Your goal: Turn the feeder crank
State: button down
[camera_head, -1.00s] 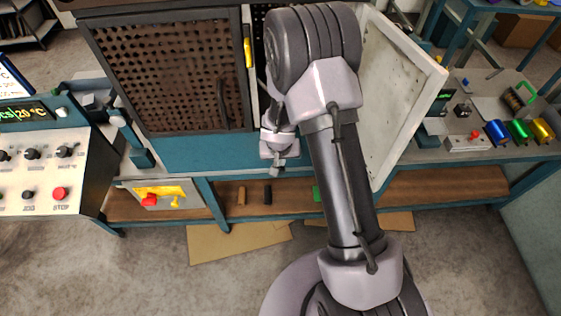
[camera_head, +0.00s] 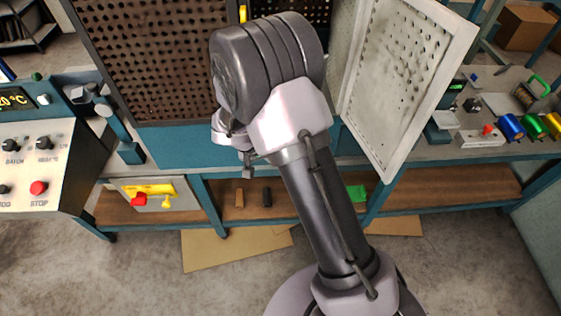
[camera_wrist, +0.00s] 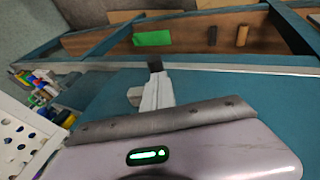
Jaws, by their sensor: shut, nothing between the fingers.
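A yellow part with a red knob (camera_head: 150,193) is mounted on a grey plate low at the left of the bench in the head view. It looks like a crank, but I cannot tell for certain. My gripper (camera_head: 247,172) is to the right of it and higher in the picture, in front of the teal cabinet front, apart from it. In the wrist view my gripper (camera_wrist: 155,66) is shut and empty, above the teal bench surface. The yellow part is not visible in the wrist view.
A control console (camera_head: 40,150) stands at the left. A white perforated door (camera_head: 405,85) hangs open right of my arm. A green block (camera_head: 356,193) and small dark and brown pieces (camera_head: 267,196) lie on the lower shelf. Coloured spools (camera_head: 530,126) stand at the right.

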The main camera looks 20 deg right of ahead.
jog(key=f+h+b, duration=0.1)
jog(key=b, duration=0.1)
jog(key=shift+a+f+b, duration=0.1)
jog(key=shift+f+b, duration=0.15)
jog(key=shift+b, duration=0.05)
dwell(0.5)
